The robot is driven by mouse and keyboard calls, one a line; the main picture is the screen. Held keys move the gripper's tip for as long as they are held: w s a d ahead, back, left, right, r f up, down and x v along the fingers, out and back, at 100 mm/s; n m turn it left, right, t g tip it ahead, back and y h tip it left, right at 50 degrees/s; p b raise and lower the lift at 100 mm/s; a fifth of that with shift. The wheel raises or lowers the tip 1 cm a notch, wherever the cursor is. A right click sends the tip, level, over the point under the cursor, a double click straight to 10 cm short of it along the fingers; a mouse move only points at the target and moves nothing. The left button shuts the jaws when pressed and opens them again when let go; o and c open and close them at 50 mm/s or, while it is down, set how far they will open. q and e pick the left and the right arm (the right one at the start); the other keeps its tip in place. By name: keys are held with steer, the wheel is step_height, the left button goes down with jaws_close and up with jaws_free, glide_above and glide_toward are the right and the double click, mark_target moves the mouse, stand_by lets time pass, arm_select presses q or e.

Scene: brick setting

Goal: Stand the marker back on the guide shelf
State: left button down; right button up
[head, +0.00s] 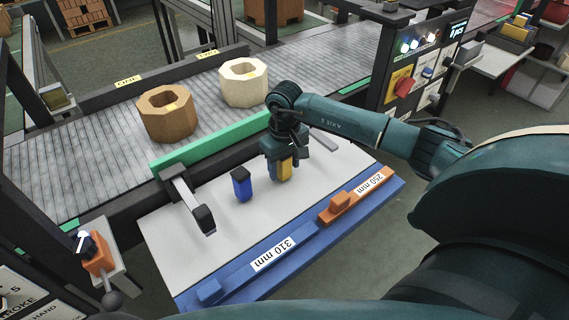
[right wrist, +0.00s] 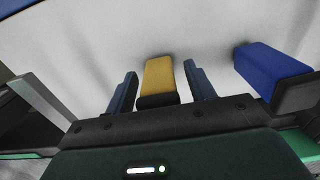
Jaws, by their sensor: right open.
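My right gripper (head: 284,172) is over the pale grey guide shelf (head: 175,243), pointing down with its fingers open. A yellow block-shaped marker (head: 286,168) with a dark cap stands between the fingers. In the right wrist view the yellow marker (right wrist: 157,76) lies between the two fingers (right wrist: 161,90), with a visible gap on each side. A blue marker (head: 241,188) with a black top stands upright on the shelf to the left of the gripper. It also shows at the right of the right wrist view (right wrist: 268,68). My left gripper is out of view.
A grey arm with a black end (head: 190,200) juts over the shelf's left part. Blue (head: 245,276) and orange (head: 345,203) strips, labelled 310 mm and 250 mm, line the front edge. Behind the green rail (head: 210,150), brown (head: 167,115) and cream (head: 243,83) octagonal rings sit on the conveyor.

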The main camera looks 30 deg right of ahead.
step_height(320, 180, up, 12)
steer(key=shift+r+b, duration=0.15)
steer(key=shift+b, duration=0.55)
